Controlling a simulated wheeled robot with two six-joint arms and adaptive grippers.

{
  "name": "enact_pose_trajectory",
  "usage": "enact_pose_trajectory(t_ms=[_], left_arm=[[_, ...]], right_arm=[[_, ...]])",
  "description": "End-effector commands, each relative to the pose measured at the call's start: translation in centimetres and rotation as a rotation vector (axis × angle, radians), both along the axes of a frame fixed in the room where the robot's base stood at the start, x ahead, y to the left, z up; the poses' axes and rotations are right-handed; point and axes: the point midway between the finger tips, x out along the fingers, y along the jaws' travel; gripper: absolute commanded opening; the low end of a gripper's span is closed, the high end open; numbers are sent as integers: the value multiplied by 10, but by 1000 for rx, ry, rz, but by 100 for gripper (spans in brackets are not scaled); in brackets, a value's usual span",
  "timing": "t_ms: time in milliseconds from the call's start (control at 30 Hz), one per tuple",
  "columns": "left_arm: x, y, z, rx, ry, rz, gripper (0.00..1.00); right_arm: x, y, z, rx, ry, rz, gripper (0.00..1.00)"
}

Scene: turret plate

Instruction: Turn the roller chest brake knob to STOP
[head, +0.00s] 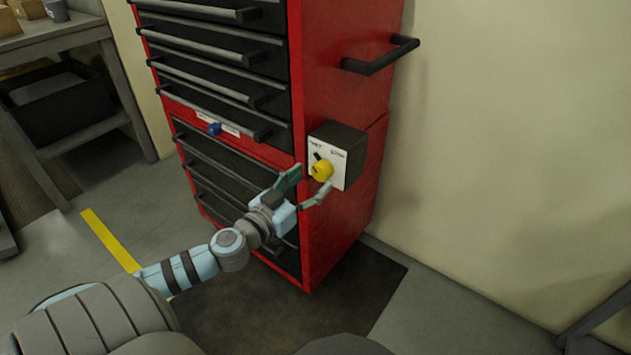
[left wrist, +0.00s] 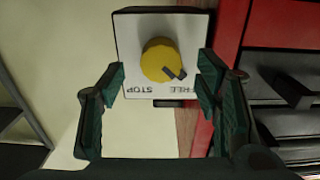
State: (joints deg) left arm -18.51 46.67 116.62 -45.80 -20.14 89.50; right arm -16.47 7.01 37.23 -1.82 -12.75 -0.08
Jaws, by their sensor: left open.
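The yellow brake knob (head: 321,171) sits on a white plate on a dark box (head: 349,143) fixed to the side of the red roller chest (head: 345,220). In the left wrist view the knob (left wrist: 158,58) appears upside down, between the plate's STOP and FREE labels. Its black pointer (left wrist: 175,74) points toward FREE. My left gripper (head: 308,186) is open in front of the knob, one finger to each side. My right gripper is not in view.
A black side handle (head: 380,56) sticks out above the box. A bench (head: 70,35) stands far left. A pale wall (head: 500,130) is on the right.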

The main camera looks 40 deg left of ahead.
Motion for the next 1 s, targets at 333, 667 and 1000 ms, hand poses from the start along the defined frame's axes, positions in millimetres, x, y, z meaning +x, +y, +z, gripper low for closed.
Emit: enact_pose_trajectory(t_ms=[333, 667, 1000], left_arm=[[28, 1, 1, 2, 3, 1, 58], [28, 1, 0, 3, 4, 2, 27], [27, 1, 0, 16, 4, 2, 9]], right_arm=[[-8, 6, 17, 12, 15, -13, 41], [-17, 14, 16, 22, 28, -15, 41], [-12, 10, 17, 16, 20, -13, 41]])
